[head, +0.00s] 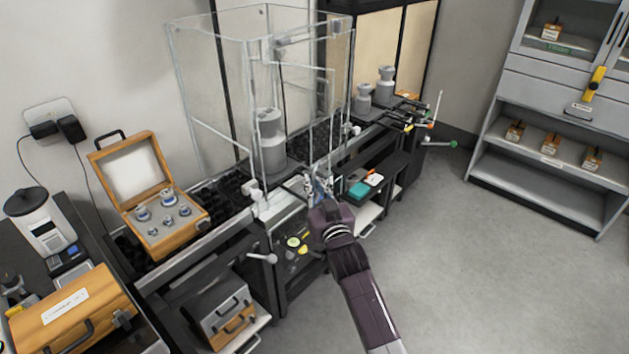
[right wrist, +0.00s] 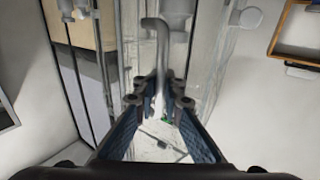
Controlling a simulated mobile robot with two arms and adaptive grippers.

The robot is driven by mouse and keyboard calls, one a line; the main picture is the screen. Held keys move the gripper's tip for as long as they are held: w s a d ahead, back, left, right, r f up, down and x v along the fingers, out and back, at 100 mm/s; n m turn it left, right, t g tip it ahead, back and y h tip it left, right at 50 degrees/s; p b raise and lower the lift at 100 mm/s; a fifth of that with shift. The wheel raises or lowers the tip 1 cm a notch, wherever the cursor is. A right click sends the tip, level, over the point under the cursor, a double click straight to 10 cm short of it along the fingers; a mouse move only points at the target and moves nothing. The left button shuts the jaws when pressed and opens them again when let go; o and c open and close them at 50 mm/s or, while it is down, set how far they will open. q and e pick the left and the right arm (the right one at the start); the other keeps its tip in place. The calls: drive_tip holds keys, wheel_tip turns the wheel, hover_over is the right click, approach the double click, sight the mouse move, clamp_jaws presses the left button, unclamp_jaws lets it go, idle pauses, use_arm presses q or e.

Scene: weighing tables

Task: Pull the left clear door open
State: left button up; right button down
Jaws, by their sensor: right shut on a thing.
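The tall clear enclosure (head: 215,95) stands on the weighing bench, with a large grey weight (head: 272,150) inside. Its clear front panes overlap in the head view, so I cannot tell the left door's edges or whether it stands ajar. My right gripper (head: 319,190) is at the lower front of the enclosure. In the right wrist view my right gripper (right wrist: 161,108) is shut on a grey bent bar handle (right wrist: 157,50), which rises from between the fingers. The fingers hide the handle's lower part. My left gripper is not in view.
An open wooden case (head: 165,235) of small weights stands left of the enclosure. Two grey weights (head: 385,83) stand on the bench beyond it. A grey shelf unit (head: 560,185) is at the right. The floor (head: 450,260) between is clear.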

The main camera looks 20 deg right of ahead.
drive_tip(key=shift+s+f+h, duration=0.1)
drive_tip(key=shift+s+h, duration=0.1)
drive_tip(key=shift+h, duration=0.2)
drive_tip(key=c, duration=2.3)
unclamp_jaws()
drive_tip(key=shift+s+d+m, duration=0.1)
drive_tip(key=shift+m, duration=0.2)
drive_tip(key=shift+c, duration=0.2)
drive_tip(key=shift+s, duration=0.1)
drive_tip(key=s, duration=1.2)
drive_tip(key=shift+a, duration=0.35)
drive_tip(key=shift+c, duration=0.2)
